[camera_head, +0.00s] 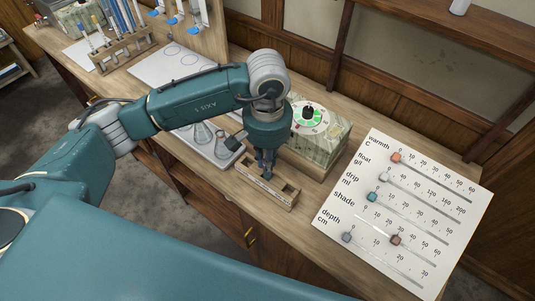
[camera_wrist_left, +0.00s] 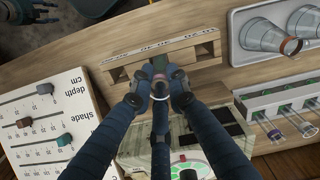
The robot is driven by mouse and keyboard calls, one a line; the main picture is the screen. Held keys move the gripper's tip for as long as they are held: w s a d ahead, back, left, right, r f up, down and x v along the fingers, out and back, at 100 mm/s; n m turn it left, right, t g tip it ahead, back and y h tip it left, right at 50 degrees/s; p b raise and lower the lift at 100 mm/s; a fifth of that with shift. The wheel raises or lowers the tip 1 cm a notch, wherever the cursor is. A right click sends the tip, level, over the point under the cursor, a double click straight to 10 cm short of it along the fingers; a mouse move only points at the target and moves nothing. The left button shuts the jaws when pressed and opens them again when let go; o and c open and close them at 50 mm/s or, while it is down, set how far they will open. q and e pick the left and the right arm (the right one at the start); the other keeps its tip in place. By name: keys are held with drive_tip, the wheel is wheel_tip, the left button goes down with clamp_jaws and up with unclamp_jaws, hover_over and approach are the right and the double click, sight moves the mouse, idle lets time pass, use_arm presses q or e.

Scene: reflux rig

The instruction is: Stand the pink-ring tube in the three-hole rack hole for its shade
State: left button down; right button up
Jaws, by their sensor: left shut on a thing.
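My left gripper (camera_head: 266,167) points down over the wooden three-hole rack (camera_head: 283,198) in the head view. In the left wrist view its fingers (camera_wrist_left: 158,92) are shut on the pink-ring tube (camera_wrist_left: 160,96), whose pale ring shows between the fingertips. The tube is at the middle of the rack, which also shows in the wrist view (camera_wrist_left: 120,72). I cannot tell whether the tube's lower end is inside a hole. A slider board (camera_head: 425,215) has a shade row with a brown knob (camera_head: 396,240).
A patterned box with a green-and-white dial (camera_head: 313,117) stands close behind the gripper. A tray with glass flasks (camera_head: 203,134) lies left of the rack. Another rack with tubes (camera_head: 124,49) stands at the far left. The bench's front edge is near the three-hole rack.

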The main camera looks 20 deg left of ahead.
use_arm(q)
drive_tip(key=c, duration=1.6)
unclamp_jaws()
drive_tip(key=shift+r, duration=0.1)
wheel_tip(320, 180, up, 12)
drive_tip(key=shift+f, duration=0.1)
use_arm(e)
drive_tip(key=shift+d, duration=0.1)
